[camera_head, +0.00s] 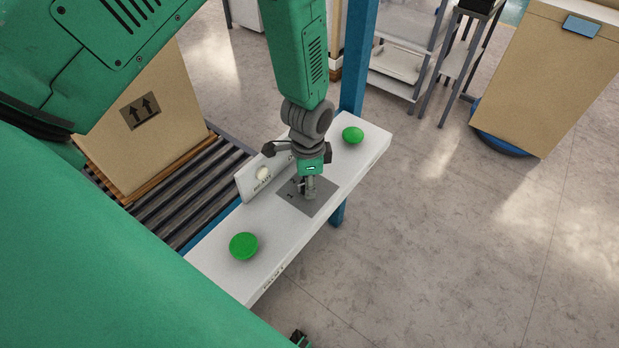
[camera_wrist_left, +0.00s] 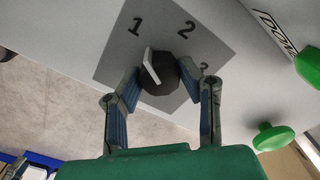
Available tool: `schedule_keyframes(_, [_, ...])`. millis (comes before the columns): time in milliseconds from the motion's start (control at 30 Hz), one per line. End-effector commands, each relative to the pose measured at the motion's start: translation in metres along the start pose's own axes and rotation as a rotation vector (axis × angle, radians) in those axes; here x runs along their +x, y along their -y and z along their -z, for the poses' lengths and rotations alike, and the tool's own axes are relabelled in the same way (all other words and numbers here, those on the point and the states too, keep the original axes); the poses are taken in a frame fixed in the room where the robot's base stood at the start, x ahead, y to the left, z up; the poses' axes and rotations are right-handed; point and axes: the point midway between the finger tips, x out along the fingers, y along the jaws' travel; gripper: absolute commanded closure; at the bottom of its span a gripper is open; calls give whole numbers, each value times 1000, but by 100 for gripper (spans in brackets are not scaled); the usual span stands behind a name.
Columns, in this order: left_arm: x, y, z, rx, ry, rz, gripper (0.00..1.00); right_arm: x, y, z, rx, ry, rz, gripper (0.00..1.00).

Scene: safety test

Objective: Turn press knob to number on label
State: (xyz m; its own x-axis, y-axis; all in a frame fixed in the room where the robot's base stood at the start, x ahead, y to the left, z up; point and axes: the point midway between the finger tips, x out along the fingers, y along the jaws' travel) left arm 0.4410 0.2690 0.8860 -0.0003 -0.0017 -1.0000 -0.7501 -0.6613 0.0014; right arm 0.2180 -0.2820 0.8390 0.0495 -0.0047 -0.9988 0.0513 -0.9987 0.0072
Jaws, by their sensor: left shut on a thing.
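The dark, faceted press knob (camera_wrist_left: 162,80) with a white pointer bar sits on a grey number plate (camera_wrist_left: 118,57). The plate shows 1, 2 and a partly hidden 3. The pointer's upper end lies between 1 and 2, leaning toward the 1. My left gripper (camera_wrist_left: 160,88) is shut on the knob, one finger on each side. In the head view, my left gripper (camera_head: 308,193) reaches down onto the grey plate (camera_head: 322,203) and hides most of the knob.
The white console (camera_head: 215,262) carries a green button (camera_head: 244,246) near and another (camera_head: 352,134) far. An upright white panel (camera_head: 247,187) with a pale round button stands beside the plate. A roller conveyor (camera_head: 180,207) with a large carton (camera_head: 150,130) lies left; open floor lies right.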

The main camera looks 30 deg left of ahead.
Motion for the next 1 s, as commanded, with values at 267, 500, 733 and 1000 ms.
schedule_keyframes(267, [-1,2,0,-1,0,3,47,0,0,0,0,0,0,60])
schedule_keyframes(500, [-2,1,-1,0,1,2,47,-1,0,-2,0,-2,0,60])
schedule_keyframes(733, [-35,2,0,-1,-2,4,47,-1,0,-3,0,-3,0,60])
schedule_keyframes(1000, [-92,2,0,-1,-2,5,47,-1,0,-2,0,-3,0,60])
